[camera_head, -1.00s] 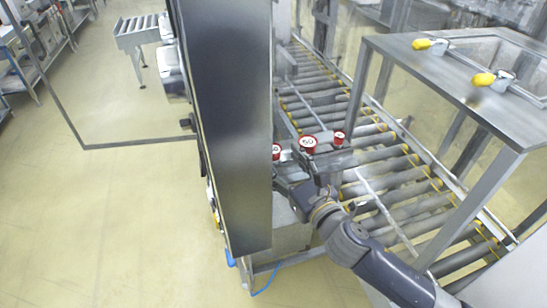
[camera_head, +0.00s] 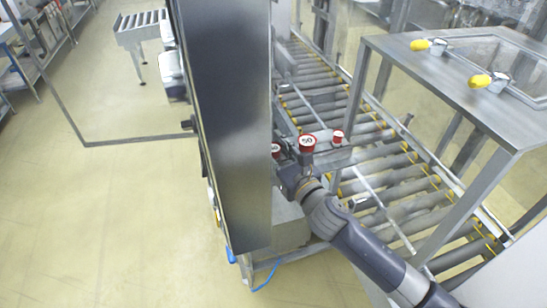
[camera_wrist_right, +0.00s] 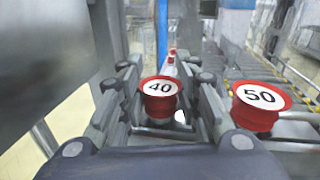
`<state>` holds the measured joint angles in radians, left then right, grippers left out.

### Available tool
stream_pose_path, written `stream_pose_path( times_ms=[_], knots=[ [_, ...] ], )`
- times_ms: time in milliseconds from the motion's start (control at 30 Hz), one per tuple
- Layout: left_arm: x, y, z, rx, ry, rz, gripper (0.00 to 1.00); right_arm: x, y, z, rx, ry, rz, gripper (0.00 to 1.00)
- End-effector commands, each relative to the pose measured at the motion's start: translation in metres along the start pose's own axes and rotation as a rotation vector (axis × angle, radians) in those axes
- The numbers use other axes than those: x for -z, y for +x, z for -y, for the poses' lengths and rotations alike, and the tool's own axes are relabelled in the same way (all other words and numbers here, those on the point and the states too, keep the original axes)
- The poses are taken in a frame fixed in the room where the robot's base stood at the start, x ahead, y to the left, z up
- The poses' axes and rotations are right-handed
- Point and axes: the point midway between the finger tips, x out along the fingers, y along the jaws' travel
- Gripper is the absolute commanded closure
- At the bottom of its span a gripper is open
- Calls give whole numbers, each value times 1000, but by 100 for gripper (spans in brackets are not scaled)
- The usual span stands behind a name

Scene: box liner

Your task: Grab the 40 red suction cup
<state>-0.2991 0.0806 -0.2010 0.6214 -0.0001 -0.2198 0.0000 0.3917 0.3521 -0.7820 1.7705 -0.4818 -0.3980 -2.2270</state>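The red suction cup marked 40 (camera_wrist_right: 160,88) stands upright in the right wrist view, between the two fingers of my right gripper (camera_wrist_right: 165,105). The fingers are spread on either side of it, and I see no clear grip on it. In the head view, a red cup (camera_head: 275,150) at the panel's edge is partly hidden, and my right gripper (camera_head: 284,168) is beside it, also partly hidden. The red cup marked 50 (camera_wrist_right: 261,105) stands to the right of the fingers; it also shows in the head view (camera_head: 307,142). My left gripper is not in view.
A third, smaller red cup (camera_head: 338,136) stands farther right on the metal holder. A tall steel panel (camera_head: 222,120) rises close to the left of my right gripper. A roller conveyor (camera_head: 385,160) runs behind, and a metal frame (camera_head: 455,80) stands at right.

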Motion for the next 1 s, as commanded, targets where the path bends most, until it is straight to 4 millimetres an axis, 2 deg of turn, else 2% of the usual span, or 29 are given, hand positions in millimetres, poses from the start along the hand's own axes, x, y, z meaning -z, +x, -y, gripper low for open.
stream_pose_path(
  times_ms=[67,333,433,800,1000],
  knots=[
    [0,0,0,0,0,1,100,0,0,0,1,0,-1,94],
    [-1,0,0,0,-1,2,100,0,0,0,1,0,0,94],
    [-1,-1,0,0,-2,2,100,-6,0,1,1,-2,2,94],
    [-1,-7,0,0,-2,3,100,-72,0,5,1,-4,5,94],
    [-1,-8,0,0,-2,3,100,-95,0,6,1,-2,2,94]
  ],
)
